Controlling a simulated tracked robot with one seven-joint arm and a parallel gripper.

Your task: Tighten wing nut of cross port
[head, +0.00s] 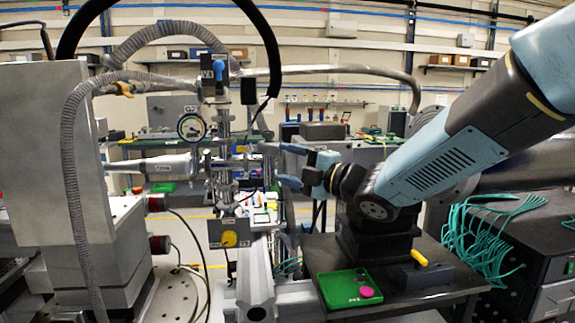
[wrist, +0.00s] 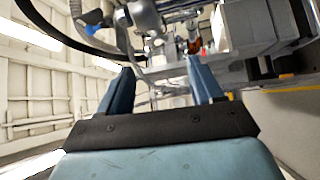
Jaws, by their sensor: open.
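The metal vacuum assembly with the cross port (head: 224,160) stands upright at the centre of the head view, with clamped flanges and pipes joining it. I cannot pick out the wing nut clearly at this size. My gripper (head: 282,165) is open and empty, reaching left from the right side, with its blue fingers one above the other. The fingertips are close to the right side of the assembly; I cannot tell whether they touch it. In the wrist view my gripper (wrist: 160,68) has clear space between its fingers, and metal fittings (wrist: 146,18) show beyond the tips.
A round gauge (head: 192,127) and a blue-handled valve (head: 219,70) sit on the assembly. Flexible hoses (head: 70,170) arch over it. A box with a yellow knob (head: 229,239) hangs below. A green tray (head: 338,292) with a pink disc lies on the dark table (head: 325,255).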

